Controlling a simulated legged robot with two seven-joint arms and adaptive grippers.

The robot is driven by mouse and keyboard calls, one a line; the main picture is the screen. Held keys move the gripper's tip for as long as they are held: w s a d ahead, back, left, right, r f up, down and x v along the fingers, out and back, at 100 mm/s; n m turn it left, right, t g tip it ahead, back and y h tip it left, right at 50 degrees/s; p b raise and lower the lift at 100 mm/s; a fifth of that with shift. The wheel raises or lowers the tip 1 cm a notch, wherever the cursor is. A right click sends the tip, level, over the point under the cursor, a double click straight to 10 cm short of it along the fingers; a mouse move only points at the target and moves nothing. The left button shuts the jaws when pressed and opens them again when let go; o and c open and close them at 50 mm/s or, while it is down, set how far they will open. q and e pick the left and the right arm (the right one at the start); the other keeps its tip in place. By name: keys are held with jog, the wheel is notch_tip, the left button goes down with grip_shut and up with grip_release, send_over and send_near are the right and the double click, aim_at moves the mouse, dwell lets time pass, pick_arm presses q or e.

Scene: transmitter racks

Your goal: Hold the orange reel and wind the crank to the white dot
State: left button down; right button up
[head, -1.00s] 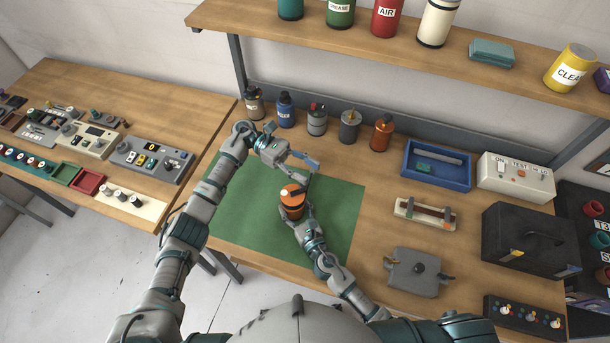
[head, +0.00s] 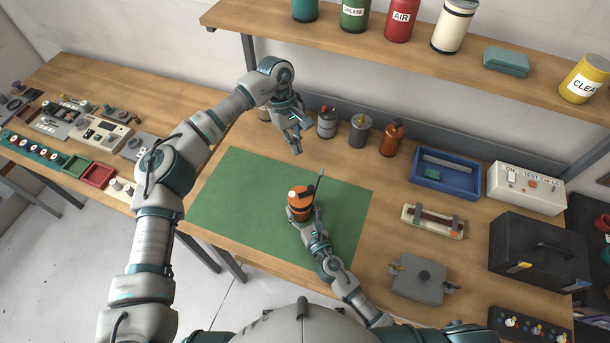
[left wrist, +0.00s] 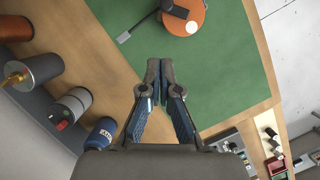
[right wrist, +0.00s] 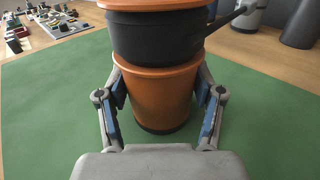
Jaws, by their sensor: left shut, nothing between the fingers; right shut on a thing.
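The orange reel (head: 300,204) stands upright on the green mat (head: 240,192), with a black band in its middle. My right gripper (right wrist: 160,100) is shut around its lower orange part. The crank also shows in the left wrist view (left wrist: 145,25). A white dot (left wrist: 192,27) shows on the orange top, apart from the crank arm. My left gripper (head: 297,147) is shut and empty above the mat's back edge, behind the reel and apart from the crank.
Several bottles and cans, such as a dark grey can (head: 360,131), stand along the back below the shelf (head: 400,45). A blue tray (head: 445,181) and a grey box (head: 420,276) are to the right. The mat left of the reel is clear.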

aim_at(306, 191)
pick_arm(q)
jog(key=s+x, duration=0.2)
jog(key=x, duration=0.8)
jog(key=shift+d+r+t+y, duration=0.2)
jog(key=shift+t+y, duration=0.1)
jog(key=shift+y, duration=0.1)
